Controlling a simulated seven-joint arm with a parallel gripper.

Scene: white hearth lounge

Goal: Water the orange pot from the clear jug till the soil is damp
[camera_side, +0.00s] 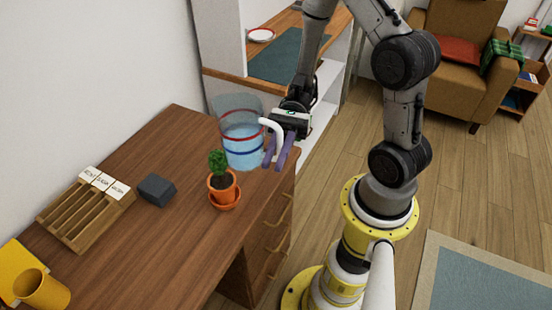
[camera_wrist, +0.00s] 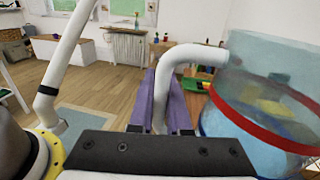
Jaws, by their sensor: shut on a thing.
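The clear jug (camera_side: 243,142) holds blue water and has a red band and a blue band around it. It appears upright, behind the orange pot, near the right end of the desk; I cannot tell whether its base touches the desk. My gripper (camera_side: 279,152) is shut on the jug's white handle, its purple fingers on either side. In the wrist view the jug (camera_wrist: 265,100) is at the right and the handle runs between the fingers (camera_wrist: 164,100). The orange pot (camera_side: 222,188) stands upright on an orange saucer (camera_side: 226,206), with a small green plant and dark soil.
A wooden rack (camera_side: 84,218) with white labels, a dark grey block (camera_side: 156,190) and a yellow mug (camera_side: 42,290) are on the desk's left half. The wooden desk (camera_side: 165,245) is clear in front. A white wall runs behind.

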